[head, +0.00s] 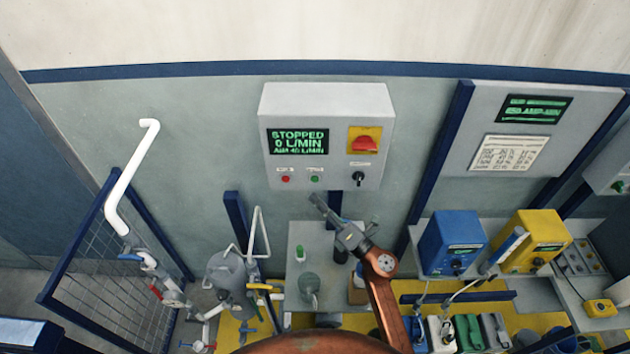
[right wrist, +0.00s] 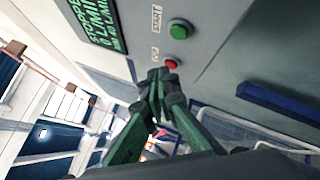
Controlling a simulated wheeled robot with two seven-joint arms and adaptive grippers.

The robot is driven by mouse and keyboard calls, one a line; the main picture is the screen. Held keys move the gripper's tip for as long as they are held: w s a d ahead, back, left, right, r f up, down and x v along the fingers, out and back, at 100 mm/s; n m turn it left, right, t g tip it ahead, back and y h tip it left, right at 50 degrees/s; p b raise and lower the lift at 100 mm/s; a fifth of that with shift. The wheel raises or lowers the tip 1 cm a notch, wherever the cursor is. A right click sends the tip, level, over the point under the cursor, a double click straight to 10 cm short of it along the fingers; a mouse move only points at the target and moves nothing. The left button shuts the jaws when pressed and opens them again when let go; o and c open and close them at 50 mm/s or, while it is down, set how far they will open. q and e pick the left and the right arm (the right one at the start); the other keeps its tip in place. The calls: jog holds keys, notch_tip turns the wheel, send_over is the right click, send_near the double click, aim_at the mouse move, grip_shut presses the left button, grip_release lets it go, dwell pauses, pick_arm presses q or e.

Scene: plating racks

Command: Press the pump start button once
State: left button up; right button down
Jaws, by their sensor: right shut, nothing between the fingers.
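The grey pump control box (head: 325,105) is on the wall, its display (head: 298,141) reading STOPPED, 0 L/MIN. In the right wrist view the shut fingertips (right wrist: 162,76) appear close to the red button (right wrist: 177,60), with the green button (right wrist: 179,29) farther up. Contact cannot be told. My left gripper is not in view.
A red switch on a yellow plate (head: 364,142) and a black knob (head: 358,178) are on the box's right side. Below are a grey tank (head: 228,278) and white piping (head: 130,190). Blue (head: 440,240) and yellow (head: 530,240) units stand to the right.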

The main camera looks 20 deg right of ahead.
aim_at(315, 179)
jog(key=shift+w+d+b, duration=0.15)
jog(key=shift+w+d, duration=0.1)
jog(key=shift+w, duration=0.7)
jog(key=shift+w+d+b, duration=0.15)
jog(key=shift+w+d, duration=0.1)
jog(key=shift+w, duration=0.65)
jog(key=shift+w+d, duration=0.15)
jog(key=shift+w, duration=0.25)
jog(key=shift+w+d, duration=0.15)
jog(key=shift+w, duration=0.35)
dwell(0.8)
jog(key=shift+s, duration=0.1)
jog(key=shift+s+a, duration=0.3)
jog(key=shift+s, duration=0.55)
